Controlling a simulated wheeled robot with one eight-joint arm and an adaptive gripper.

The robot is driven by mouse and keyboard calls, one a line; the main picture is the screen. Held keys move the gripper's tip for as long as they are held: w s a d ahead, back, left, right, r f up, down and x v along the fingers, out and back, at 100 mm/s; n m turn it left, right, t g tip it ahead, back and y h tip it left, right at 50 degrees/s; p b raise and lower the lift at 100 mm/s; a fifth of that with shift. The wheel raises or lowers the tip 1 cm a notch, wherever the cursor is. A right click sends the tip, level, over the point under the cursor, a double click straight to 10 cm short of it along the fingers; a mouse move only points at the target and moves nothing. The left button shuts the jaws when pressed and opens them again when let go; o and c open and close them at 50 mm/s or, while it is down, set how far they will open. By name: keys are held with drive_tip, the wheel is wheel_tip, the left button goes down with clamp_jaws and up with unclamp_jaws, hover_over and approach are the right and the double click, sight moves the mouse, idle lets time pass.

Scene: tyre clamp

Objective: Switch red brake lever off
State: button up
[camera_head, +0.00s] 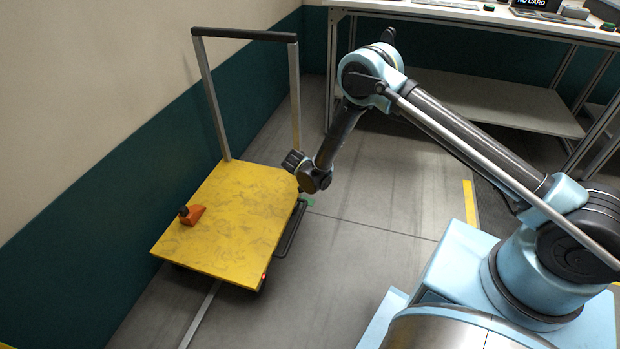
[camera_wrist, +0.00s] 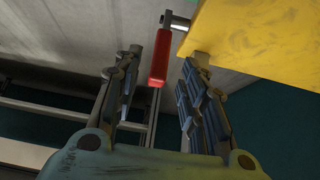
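The red brake lever (camera_wrist: 159,58) shows in the wrist view, joined by a short grey metal piece to the edge of a yellow platform (camera_wrist: 255,40). My gripper (camera_wrist: 166,62) is open, with one finger to each side of the lever in the picture. A gap shows on both sides, and I cannot tell how deep the lever lies between the fingers. In the head view my gripper (camera_head: 293,161) is at the right edge of the trolley's yellow platform (camera_head: 235,215). The lever cannot be made out there.
An orange block with a dark knob (camera_head: 193,215) stands on the platform's left side. The trolley's upright handle (camera_head: 245,35) rises at the back, near the wall. A small red spot (camera_head: 264,277) shows at the front corner.

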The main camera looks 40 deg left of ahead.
drive_tip(key=v, duration=0.6)
drive_tip(key=shift+s+r, duration=0.3)
drive_tip(key=shift+w+d, duration=0.1)
